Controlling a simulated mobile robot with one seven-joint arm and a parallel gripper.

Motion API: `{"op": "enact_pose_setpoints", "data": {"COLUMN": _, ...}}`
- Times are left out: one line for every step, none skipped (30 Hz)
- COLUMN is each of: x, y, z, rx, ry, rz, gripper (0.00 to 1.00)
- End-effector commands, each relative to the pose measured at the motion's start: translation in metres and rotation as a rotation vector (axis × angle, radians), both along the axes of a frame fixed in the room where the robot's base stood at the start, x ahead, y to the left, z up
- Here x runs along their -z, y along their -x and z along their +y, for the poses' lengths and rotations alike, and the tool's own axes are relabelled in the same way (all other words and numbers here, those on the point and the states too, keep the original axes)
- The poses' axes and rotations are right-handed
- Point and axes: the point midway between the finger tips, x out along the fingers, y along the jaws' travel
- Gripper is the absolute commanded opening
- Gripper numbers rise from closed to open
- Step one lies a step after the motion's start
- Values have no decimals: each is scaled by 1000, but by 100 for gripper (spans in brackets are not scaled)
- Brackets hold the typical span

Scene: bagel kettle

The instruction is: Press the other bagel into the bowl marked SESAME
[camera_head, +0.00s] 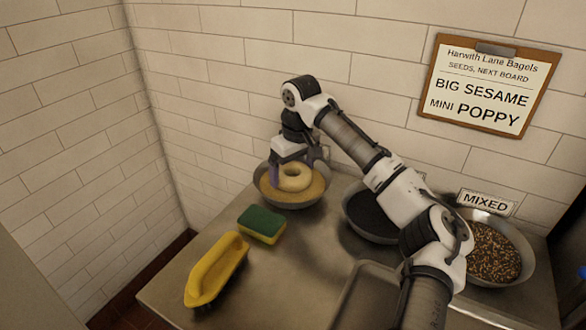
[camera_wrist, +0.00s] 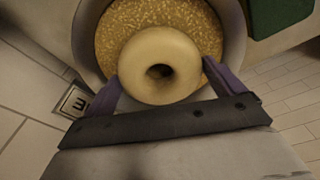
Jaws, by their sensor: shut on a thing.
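A pale plain bagel (camera_head: 296,178) is at the left bowl (camera_head: 289,204), over or on its light tan seeds. My gripper (camera_head: 290,172) is shut on the bagel from its sides, with the hole facing up. In the wrist view the bagel (camera_wrist: 160,50) sits between the purple fingers (camera_wrist: 162,75), with the bowl's seeds (camera_wrist: 160,12) around it. I cannot tell whether its underside touches the seeds. The bowl's label (camera_wrist: 73,102) is mostly cut off; one letter like an E shows. No second bagel is in view.
A bowl of black seeds (camera_head: 368,212) stands mid-counter, partly behind my arm. A bowl of mixed seeds (camera_head: 493,252) is at right under a MIXED sign (camera_head: 487,202). A green-yellow sponge (camera_head: 262,225), a yellow tool (camera_head: 217,270) and a grey tray (camera_head: 362,290) lie nearer. A clipboard (camera_head: 487,85) hangs above.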

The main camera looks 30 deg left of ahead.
Motion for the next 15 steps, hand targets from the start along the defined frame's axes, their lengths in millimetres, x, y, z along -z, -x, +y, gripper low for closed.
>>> {"op": "enact_pose_setpoints", "data": {"x": -8, "y": 0, "z": 0, "rx": 0, "ry": -1, "rz": 0, "gripper": 69}}
{"op": "enact_pose_setpoints", "data": {"x": -11, "y": 0, "z": 0, "rx": 0, "ry": -1, "rz": 0, "gripper": 69}}
{"op": "enact_pose_setpoints", "data": {"x": -15, "y": 0, "z": 0, "rx": 0, "ry": -2, "rz": -1, "gripper": 69}}
{"op": "enact_pose_setpoints", "data": {"x": -18, "y": 0, "z": 0, "rx": -1, "ry": -2, "rz": -1, "gripper": 69}}
{"op": "enact_pose_setpoints", "data": {"x": -20, "y": 0, "z": 0, "rx": -1, "ry": -1, "rz": 1, "gripper": 69}}
{"op": "enact_pose_setpoints", "data": {"x": -23, "y": 0, "z": 0, "rx": -1, "ry": -1, "rz": 1, "gripper": 69}}
{"op": "enact_pose_setpoints", "data": {"x": -25, "y": 0, "z": 0, "rx": -1, "ry": -1, "rz": 1, "gripper": 69}}
{"op": "enact_pose_setpoints", "data": {"x": -28, "y": 0, "z": 1, "rx": -1, "ry": -1, "rz": 1, "gripper": 69}}
{"op": "enact_pose_setpoints", "data": {"x": -31, "y": 0, "z": 0, "rx": -1, "ry": -1, "rz": 1, "gripper": 69}}
{"op": "enact_pose_setpoints", "data": {"x": -33, "y": 0, "z": 0, "rx": -1, "ry": -1, "rz": 1, "gripper": 69}}
{"op": "enact_pose_setpoints", "data": {"x": -35, "y": 0, "z": 0, "rx": -1, "ry": -1, "rz": 1, "gripper": 69}}
{"op": "enact_pose_setpoints", "data": {"x": -39, "y": 0, "z": 0, "rx": -1, "ry": -1, "rz": 1, "gripper": 69}}
{"op": "enact_pose_setpoints", "data": {"x": -41, "y": 0, "z": 0, "rx": -1, "ry": -1, "rz": 1, "gripper": 69}}
{"op": "enact_pose_setpoints", "data": {"x": -44, "y": 0, "z": 0, "rx": -1, "ry": -1, "rz": 1, "gripper": 69}}
{"op": "enact_pose_setpoints", "data": {"x": -47, "y": 0, "z": 0, "rx": -1, "ry": -1, "rz": 1, "gripper": 69}}
